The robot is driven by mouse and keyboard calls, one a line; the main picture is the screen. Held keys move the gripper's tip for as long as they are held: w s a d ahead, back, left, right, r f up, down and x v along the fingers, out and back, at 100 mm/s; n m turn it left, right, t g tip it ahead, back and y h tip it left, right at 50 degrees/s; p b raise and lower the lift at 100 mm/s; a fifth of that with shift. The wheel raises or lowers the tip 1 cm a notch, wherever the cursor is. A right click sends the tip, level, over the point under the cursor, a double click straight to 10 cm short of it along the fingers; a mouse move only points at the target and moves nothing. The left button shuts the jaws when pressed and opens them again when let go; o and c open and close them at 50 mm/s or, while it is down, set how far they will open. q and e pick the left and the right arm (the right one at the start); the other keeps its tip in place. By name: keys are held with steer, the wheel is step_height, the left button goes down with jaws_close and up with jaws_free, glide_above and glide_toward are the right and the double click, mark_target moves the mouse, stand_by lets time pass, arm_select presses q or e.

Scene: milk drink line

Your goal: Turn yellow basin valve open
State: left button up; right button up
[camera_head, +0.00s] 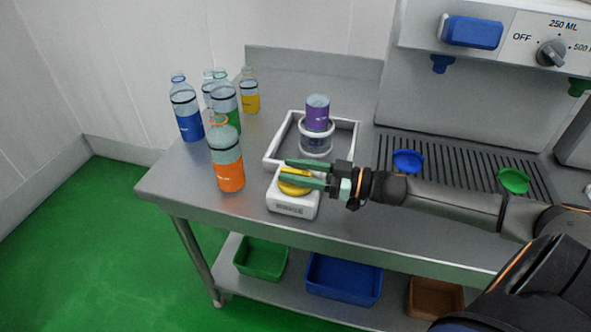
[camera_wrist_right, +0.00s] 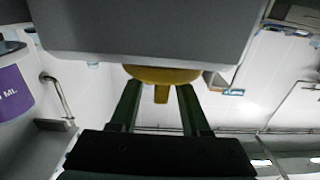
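The yellow valve (camera_head: 292,187) is a round knob on top of a small white box (camera_head: 292,206) near the table's front edge. My right gripper (camera_head: 294,171) reaches in from the right at the knob, with its green fingers apart. In the right wrist view the yellow valve (camera_wrist_right: 160,76) has a narrow tab that hangs between the fingertips (camera_wrist_right: 160,92), with a gap on each side. Whether a finger touches the knob's round part I cannot tell. A square, white-rimmed basin (camera_head: 352,140) stands just behind the box. My left gripper is not in view.
A purple-topped container (camera_head: 317,113) stands in the basin. Several bottles stand to the left, the orange one (camera_head: 229,176) close to the white box. A dispenser (camera_head: 480,70) with a drip grate (camera_head: 455,160) is at right. Coloured bins (camera_head: 343,278) sit on the lower shelf.

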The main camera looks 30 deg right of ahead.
steer(key=shift+s+d, duration=0.4)
steer(key=shift+s, duration=0.1)
steer(key=p+v, duration=0.3)
steer(key=v, duration=0.8)
steer(key=shift+s, duration=0.1)
stand_by(0.5)
